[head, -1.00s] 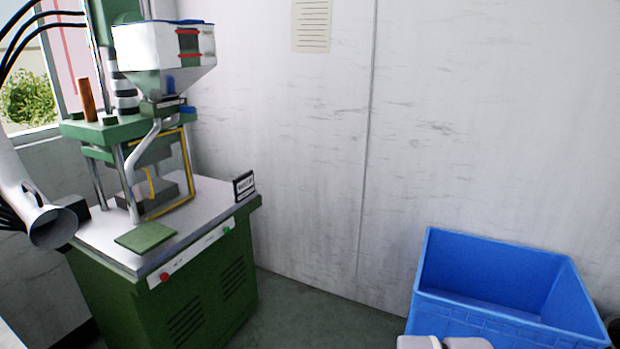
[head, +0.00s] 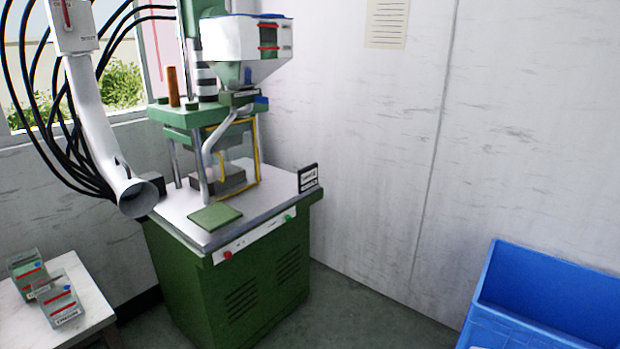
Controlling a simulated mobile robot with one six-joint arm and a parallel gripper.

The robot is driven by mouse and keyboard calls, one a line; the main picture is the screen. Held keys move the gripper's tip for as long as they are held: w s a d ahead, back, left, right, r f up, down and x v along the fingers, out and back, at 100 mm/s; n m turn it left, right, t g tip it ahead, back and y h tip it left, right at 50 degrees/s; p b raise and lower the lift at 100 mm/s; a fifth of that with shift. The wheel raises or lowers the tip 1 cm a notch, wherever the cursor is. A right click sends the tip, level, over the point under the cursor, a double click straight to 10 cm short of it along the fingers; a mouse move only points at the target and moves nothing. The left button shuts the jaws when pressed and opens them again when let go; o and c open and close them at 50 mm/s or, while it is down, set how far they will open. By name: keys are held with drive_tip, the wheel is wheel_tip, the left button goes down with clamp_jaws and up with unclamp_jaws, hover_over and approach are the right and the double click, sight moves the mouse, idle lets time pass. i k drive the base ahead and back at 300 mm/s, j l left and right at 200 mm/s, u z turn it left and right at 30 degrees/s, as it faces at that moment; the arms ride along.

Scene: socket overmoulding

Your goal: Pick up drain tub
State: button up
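I cannot make out which thing, if any, is the drain tub. A large open blue bin (head: 520,322) stands at the lower right, cut off by the picture edges. Its sloping inner walls show, but its bottom does not show clearly. Two small grey-green see-through containers (head: 58,305) with red stripes and pale labels sit on a white table at the lower left, one partly in front of the other. My gripper is not in view.
The green moulding machine (head: 228,280) stands in the middle left, with a flat green plate (head: 215,217) and a small black sign (head: 308,178) on its top. A white duct (head: 105,150) hangs left of it. The white table (head: 85,290) is lower left. Grey floor (head: 345,305) is clear between machine and bin.

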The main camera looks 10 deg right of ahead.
sight(56, 293)
drive_tip(key=u, duration=1.95)
